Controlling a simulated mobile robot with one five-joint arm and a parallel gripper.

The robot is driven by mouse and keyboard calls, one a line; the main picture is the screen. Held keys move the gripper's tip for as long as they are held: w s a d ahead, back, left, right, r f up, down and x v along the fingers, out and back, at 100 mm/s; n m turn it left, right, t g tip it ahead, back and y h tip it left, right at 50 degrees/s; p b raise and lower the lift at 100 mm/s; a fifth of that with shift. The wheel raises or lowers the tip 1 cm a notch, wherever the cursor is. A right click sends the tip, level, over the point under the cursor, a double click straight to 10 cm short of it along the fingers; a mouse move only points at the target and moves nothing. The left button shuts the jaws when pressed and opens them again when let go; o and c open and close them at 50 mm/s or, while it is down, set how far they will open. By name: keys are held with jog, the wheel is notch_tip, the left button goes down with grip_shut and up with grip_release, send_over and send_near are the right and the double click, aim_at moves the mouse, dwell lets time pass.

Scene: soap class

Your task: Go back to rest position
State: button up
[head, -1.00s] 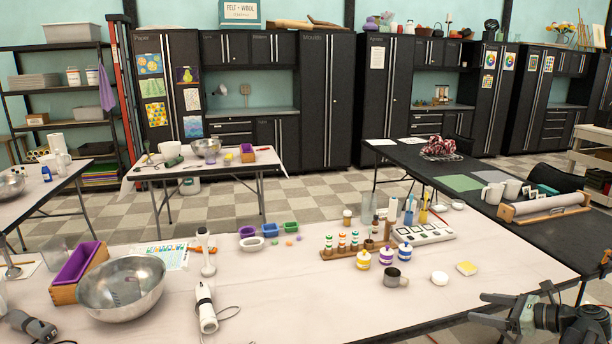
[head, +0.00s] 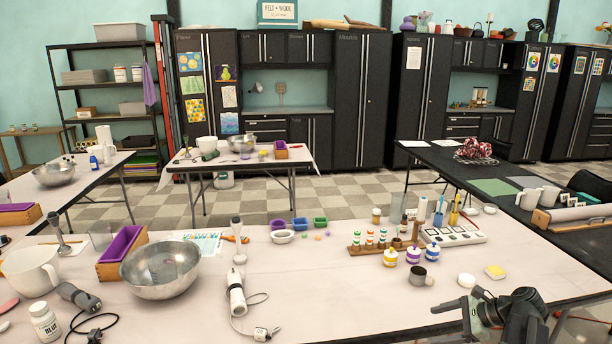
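My gripper (head: 478,312) shows at the bottom right of the head view, with dark parts of my own arm beside it. It is in front of the near edge of the large table (head: 350,290). I see no object held in it, but its fingers are too unclear to tell open from shut. The arm's lower part is cut off by the picture's bottom edge.
The large table bears a steel bowl (head: 160,268), a purple soap mould (head: 122,250), a dark mug (head: 420,276) and small jars (head: 390,256). A black table (head: 460,165) stands at the right. Checkered floor (head: 340,190) is open beyond.

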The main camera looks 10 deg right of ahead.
jog(key=w+a+f+n+g+h, duration=0.1)
jog(key=a+f+n+g+h, duration=0.15)
jog(key=a+n, duration=0.7)
jog(key=a+f+n+g+h, duration=0.25)
jog(key=a+n, duration=0.25)
jog(key=a, duration=0.9)
jog(key=w+a+f+n+g+h, duration=0.1)
jog(key=a+f+n+g+h, duration=0.15)
jog(key=a+n, duration=0.7)
notch_tip(320, 180, down, 11)
jog(key=a+m+b, duration=0.1)
jog(key=m+b, duration=0.1)
jog(key=b, duration=0.8)
notch_tip(320, 180, up, 20)
jog(key=p, duration=1.9)
jog(key=shift+s+a+f, duration=0.15)
jog(key=shift+s+a, duration=0.05)
jog(key=shift+t+y, duration=0.25)
